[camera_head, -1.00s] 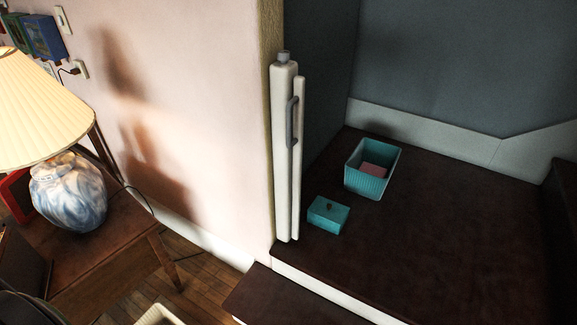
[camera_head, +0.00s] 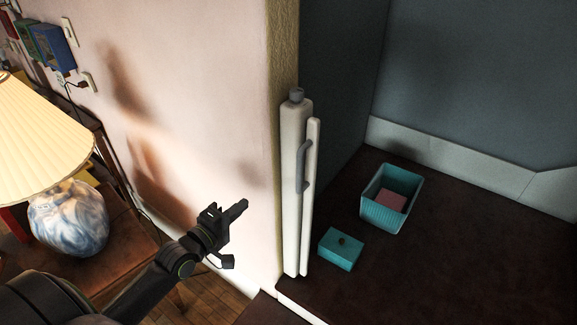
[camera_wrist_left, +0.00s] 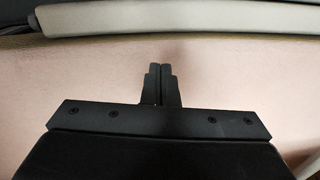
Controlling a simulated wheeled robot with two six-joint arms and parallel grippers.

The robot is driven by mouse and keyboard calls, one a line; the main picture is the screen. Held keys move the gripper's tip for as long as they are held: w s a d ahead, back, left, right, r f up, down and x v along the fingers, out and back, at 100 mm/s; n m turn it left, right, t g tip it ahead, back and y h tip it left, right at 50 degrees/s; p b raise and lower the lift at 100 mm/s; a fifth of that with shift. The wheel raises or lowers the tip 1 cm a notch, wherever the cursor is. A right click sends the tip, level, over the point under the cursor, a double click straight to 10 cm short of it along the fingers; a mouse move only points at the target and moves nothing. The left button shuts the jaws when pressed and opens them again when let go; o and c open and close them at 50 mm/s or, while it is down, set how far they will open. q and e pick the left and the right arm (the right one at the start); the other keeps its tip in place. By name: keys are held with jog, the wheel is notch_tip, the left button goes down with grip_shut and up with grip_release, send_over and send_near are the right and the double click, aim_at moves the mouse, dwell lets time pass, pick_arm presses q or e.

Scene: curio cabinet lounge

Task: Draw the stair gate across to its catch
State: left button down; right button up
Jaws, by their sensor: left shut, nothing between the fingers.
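The stair gate (camera_head: 292,190) is a white upright housing with a grey cap, fixed at the wall's edge. A narrow white bar with a grey handle (camera_head: 302,165) stands close against its right side, so the gate looks retracted. Part of a pale long housing also shows along the top of the left wrist view (camera_wrist_left: 180,20). My left gripper (camera_head: 240,208) is shut and empty, in front of the pink wall, left of the gate and apart from it. Its closed fingers show in the left wrist view (camera_wrist_left: 160,84). The catch cannot be made out. My right gripper is not in view.
A teal lidded box (camera_head: 341,249) and a teal basket (camera_head: 372,212) holding a pink item sit on the dark landing right of the gate. A lamp (camera_head: 70,215) on a wooden table (camera_head: 120,255) stands at the left.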

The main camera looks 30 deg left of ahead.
pick_arm(q)
jog(key=shift+t+h, duration=0.3)
jog(key=shift+h, duration=0.2)
jog(key=w+d+r, duration=0.1)
jog(key=w, duration=0.2)
jog(key=w+d+r+b, duration=0.1)
jog(key=w, duration=0.2)
jog(key=w+d+r, duration=0.1)
jog(key=w+r, duration=0.1)
jog(key=w, duration=0.1)
jog(key=shift+w+d+r, duration=0.1)
jog(key=shift+w+d, duration=0.05)
jog(key=shift+w, duration=0.25)
jog(key=d, duration=0.2)
jog(key=shift+w+d, duration=0.25)
jog(key=shift+d, duration=0.8)
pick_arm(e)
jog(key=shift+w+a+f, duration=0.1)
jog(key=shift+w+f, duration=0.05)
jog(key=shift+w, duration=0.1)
